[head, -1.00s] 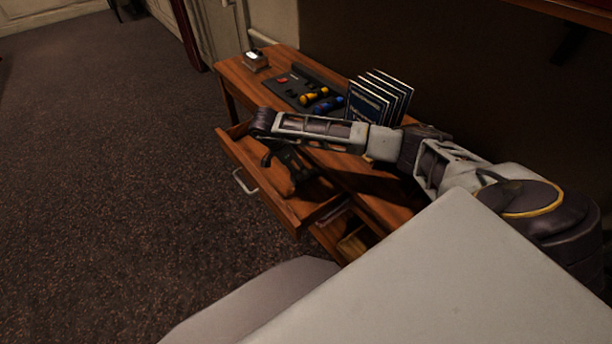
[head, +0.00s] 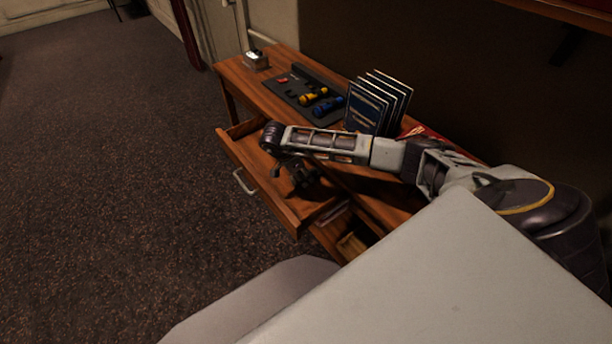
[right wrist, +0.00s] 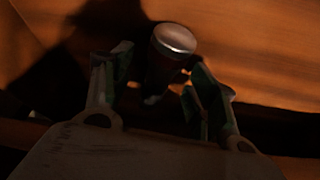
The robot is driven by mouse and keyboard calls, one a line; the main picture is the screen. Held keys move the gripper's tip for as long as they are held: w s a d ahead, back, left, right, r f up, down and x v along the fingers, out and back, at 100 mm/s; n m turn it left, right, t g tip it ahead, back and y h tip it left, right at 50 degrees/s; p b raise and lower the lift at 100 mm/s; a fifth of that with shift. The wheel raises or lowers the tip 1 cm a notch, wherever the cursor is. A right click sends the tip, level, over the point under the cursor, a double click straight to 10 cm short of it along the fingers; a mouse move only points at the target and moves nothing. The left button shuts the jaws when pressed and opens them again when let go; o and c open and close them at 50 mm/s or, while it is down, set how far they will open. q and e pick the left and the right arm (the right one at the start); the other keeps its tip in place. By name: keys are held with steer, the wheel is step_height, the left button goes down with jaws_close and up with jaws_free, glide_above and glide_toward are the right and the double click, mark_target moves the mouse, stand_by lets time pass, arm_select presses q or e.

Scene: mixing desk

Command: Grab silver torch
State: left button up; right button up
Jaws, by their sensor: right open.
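The silver torch (right wrist: 173,42) shows in the right wrist view as a cylinder with a silver-rimmed round end and a dark body. It lies between the fingers of my right gripper (right wrist: 155,85), which is open, with one finger on each side. I cannot tell whether the fingers touch it. In the head view my right gripper (head: 300,185) hangs down into the open drawer (head: 268,190) of the wooden desk. The torch is hidden there by my arm and gripper. My left gripper is not in view.
On the desk top (head: 238,74) stand a dark tray (head: 283,88) with a yellow torch (head: 313,97) and a blue torch (head: 328,106), upright blue booklets (head: 375,105) and a small box (head: 256,60). Below is another open compartment (head: 350,245). Carpet (head: 110,180) is clear at left.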

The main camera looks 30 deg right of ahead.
steer(key=shift+c, duration=0.8)
steer(key=c, duration=1)
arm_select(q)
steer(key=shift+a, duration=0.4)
arm_select(e)
steer(key=shift+c, duration=0.2)
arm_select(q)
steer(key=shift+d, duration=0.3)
arm_select(e)
steer(key=shift+r, duration=0.2)
